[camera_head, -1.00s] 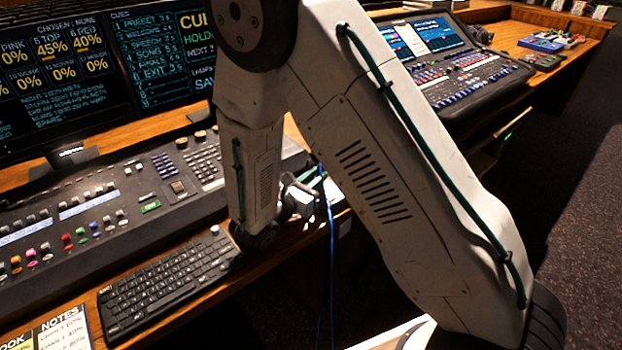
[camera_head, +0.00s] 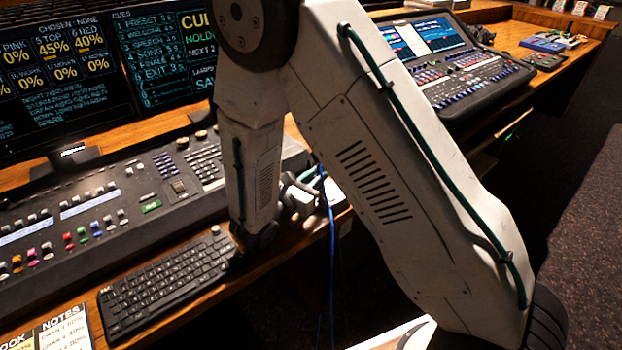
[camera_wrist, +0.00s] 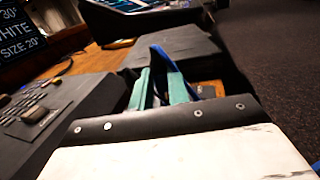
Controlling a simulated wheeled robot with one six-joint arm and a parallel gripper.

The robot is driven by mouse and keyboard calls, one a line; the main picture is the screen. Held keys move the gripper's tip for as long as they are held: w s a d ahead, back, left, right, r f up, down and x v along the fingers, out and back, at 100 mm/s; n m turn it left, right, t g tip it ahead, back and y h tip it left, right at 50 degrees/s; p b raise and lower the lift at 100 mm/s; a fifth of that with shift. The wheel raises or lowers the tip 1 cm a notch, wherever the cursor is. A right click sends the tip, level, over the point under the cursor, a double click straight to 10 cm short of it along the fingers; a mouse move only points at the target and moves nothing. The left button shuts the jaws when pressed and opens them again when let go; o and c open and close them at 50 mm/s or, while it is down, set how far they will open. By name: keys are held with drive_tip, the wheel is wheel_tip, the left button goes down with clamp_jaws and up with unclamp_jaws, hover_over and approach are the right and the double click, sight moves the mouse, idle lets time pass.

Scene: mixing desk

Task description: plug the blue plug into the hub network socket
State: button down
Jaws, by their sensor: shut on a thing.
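My gripper (camera_wrist: 160,86) shows two teal fingers in the wrist view, close together on the blue plug. The plug's body is mostly hidden between them. Its blue cable (camera_wrist: 165,58) arches up just beyond the fingers. In the head view my gripper (camera_head: 318,180) is small and partly covered by my arm, over the desk's front edge. The blue cable (camera_head: 332,235) hangs from there below the desk. A dark box (camera_wrist: 178,48), possibly the hub, lies just ahead of the fingers in the wrist view. I cannot make out the network socket.
A lighting console (camera_head: 120,205) and a black keyboard (camera_head: 165,285) lie left of my gripper on the wooden desk. A monitor (camera_head: 60,75) stands behind the console. A sound mixer (camera_head: 465,75) sits further right. Dark carpet (camera_head: 585,220) is open at the right.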

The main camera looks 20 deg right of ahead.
drive_tip(key=shift+f, duration=0.65)
idle(0.4)
drive_tip(key=c, duration=1.3)
unclamp_jaws()
drive_tip(key=shift+s+f, duration=0.1)
drive_tip(key=shift+o, duration=0.2)
